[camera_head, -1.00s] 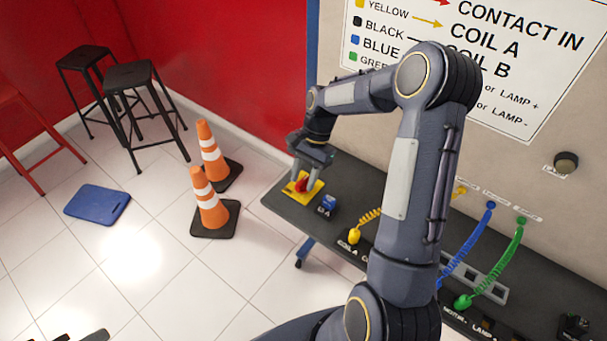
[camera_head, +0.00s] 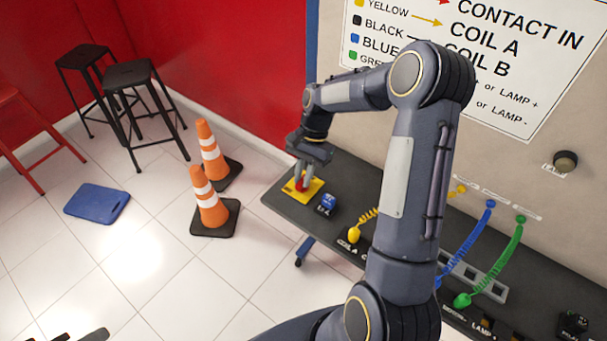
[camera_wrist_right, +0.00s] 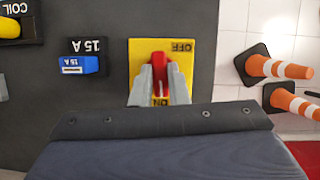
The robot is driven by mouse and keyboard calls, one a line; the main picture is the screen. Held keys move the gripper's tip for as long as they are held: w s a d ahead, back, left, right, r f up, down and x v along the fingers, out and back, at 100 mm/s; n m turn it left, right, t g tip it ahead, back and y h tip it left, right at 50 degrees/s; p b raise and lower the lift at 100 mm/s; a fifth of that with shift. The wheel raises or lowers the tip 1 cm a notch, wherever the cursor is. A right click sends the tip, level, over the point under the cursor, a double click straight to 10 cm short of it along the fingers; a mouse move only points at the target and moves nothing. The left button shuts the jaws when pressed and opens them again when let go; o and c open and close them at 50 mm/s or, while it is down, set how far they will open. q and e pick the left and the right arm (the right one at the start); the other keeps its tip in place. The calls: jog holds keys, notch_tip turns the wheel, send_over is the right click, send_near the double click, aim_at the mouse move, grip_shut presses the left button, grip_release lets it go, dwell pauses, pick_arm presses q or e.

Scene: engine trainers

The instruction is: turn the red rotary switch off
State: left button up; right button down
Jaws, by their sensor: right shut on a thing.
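The red rotary switch (camera_wrist_right: 157,69) sits on a yellow plate (camera_wrist_right: 189,73) marked OFF and ON, on the dark bench. In the right wrist view its red handle lies between the two grey fingers of my right gripper (camera_wrist_right: 160,82), which is shut on it. The handle lies along the line between the OFF and ON marks. In the head view the yellow plate (camera_head: 312,189) is at the bench's left end, with my right gripper (camera_head: 304,178) over it and hiding most of the handle. My left gripper is not clearly in view; only a dark piece shows at the bottom left edge.
A blue 15 A fuse (camera_head: 328,201) sits close beside the plate. Yellow, blue (camera_head: 468,245) and green (camera_head: 497,265) coiled cables are along the bench (camera_head: 345,169). Two orange cones (camera_head: 208,205) stand on the floor to the left, with stools and a blue mat (camera_head: 97,203).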

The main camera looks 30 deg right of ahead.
jog(key=n+g+h, duration=0.1)
jog(key=n, duration=0.3)
jog(key=shift+w+a, duration=0.15)
jog(key=n, duration=0.2)
jog(key=n+g+h, duration=0.1)
jog(key=n, duration=0.1)
jog(key=shift+a+n+h, duration=0.1)
jog(key=shift+n+h, duration=0.2)
jog(key=shift+n, duration=0.1)
jog(key=n+h, duration=0.1)
jog(key=n, duration=0.3)
jog(key=shift+a+h+b, duration=0.1)
jog(key=shift+h+b, duration=0.3)
jog(key=shift+n+h, duration=0.6)
jog(key=shift+n, duration=1.4)
jog(key=c, duration=1.4)
grip_release()
